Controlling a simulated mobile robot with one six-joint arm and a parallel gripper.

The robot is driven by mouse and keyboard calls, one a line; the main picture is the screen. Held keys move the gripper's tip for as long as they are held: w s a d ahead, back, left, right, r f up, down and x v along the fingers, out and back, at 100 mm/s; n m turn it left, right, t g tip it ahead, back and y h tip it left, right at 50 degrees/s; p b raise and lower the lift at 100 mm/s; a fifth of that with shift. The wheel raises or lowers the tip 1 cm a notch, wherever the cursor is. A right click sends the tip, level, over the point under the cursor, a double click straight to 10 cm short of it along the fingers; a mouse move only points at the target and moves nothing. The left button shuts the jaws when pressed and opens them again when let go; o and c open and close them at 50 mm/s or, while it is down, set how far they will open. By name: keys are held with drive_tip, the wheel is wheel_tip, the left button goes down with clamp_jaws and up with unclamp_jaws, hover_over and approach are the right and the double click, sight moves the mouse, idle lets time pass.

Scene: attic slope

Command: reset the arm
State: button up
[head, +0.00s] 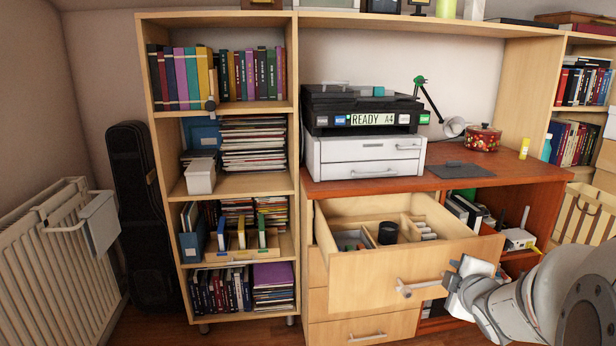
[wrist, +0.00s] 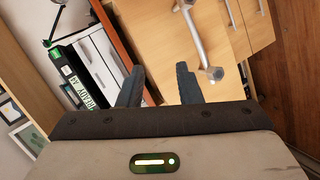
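My arm reaches in from the lower right of the head view. My gripper (head: 456,284) is in front of the open top drawer (head: 375,283), by the right end of its handle (head: 408,290). In the wrist view my gripper (wrist: 158,78) shows two dark fingers spread apart with nothing between them. The drawer handle (wrist: 196,40) lies beyond the fingertips, slightly right of the gap. I cannot tell whether a finger touches it.
The drawer holds a black cup (head: 388,233) and small items in compartments. A printer (head: 362,130), lamp (head: 453,127) and red pot (head: 483,137) stand on the desk. A bookshelf (head: 147,110) is left, with a radiator (head: 60,240) and black instrument case (head: 140,220) beyond.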

drive_tip(key=s+a+r+m+g+y+p, duration=0.1)
drive_tip(key=s+a+r+m+g+p, duration=0.4)
drive_tip(key=s+a+r+p, duration=0.3)
drive_tip(key=s+a+r+m+g+p, duration=0.5)
drive_tip(key=s+a+r+m+p, duration=0.3)
drive_tip(key=s+r+p, duration=0.4)
drive_tip(key=r+p, duration=0.1)
drive_tip(key=p, duration=0.2)
drive_tip(key=shift+s+a+r+g+y, duration=0.2)
drive_tip(key=shift+s+g+y, duration=0.1)
drive_tip(key=shift+y, duration=0.1)
